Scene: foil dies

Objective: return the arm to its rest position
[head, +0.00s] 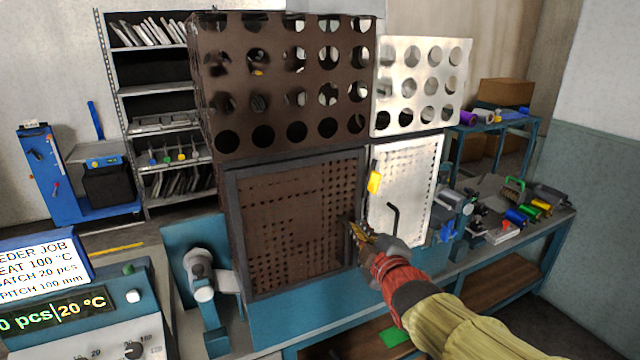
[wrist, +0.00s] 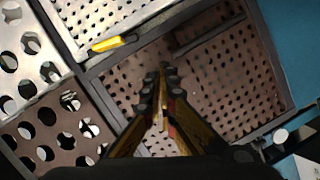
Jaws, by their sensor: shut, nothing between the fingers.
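My gripper (head: 354,230) is at the end of my outstretched arm, in front of the right edge of the brown perforated panel (head: 295,215). Its yellow and black fingers are shut with nothing between them. In the wrist view the gripper (wrist: 162,72) points at the brown perforated panel (wrist: 225,75), its fingertips together. I cannot tell whether the tips touch the panel or the dark bar handle beside them.
A white perforated panel (head: 408,195) with a black hooked handle (head: 393,215) stands to the right. A yellow piece (head: 374,182) sits between the panels. A cluttered blue bench (head: 510,245) lies at the right; a control box (head: 85,320) stands at the left front.

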